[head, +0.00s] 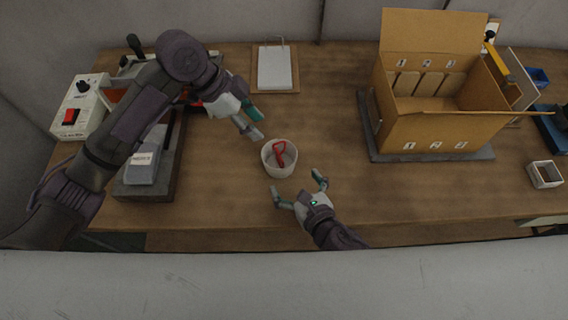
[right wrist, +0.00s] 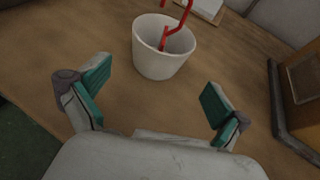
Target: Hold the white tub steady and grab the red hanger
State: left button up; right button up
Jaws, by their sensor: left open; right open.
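The white tub (head: 268,168) stands upright on the wooden table in the head view, and it also shows in the right wrist view (right wrist: 160,66). The red hanger (head: 280,153) stands in the tub with its top loop above the rim; its lower end is hidden inside. In the right wrist view the hanger (right wrist: 176,24) leans to one side. My left gripper (head: 256,124) is open and empty, behind and to the left of the tub. My right gripper (head: 298,186) is open in front of the tub, its fingers apart and not touching it.
An open cardboard box (head: 425,125) stands on a dark mat to the right. A clipboard (head: 275,68) lies at the back. A white control box (head: 80,108) and a dark stand with a grey block (head: 145,160) are at the left. The table between tub and box is clear.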

aim_at(280, 154)
jog(key=x, duration=1)
jog(key=shift+a, duration=0.1)
jog(key=shift+s, duration=0.1)
pick_arm(q)
jog(key=shift+c, duration=0.4)
pick_arm(e)
jog(key=c, duration=0.9)
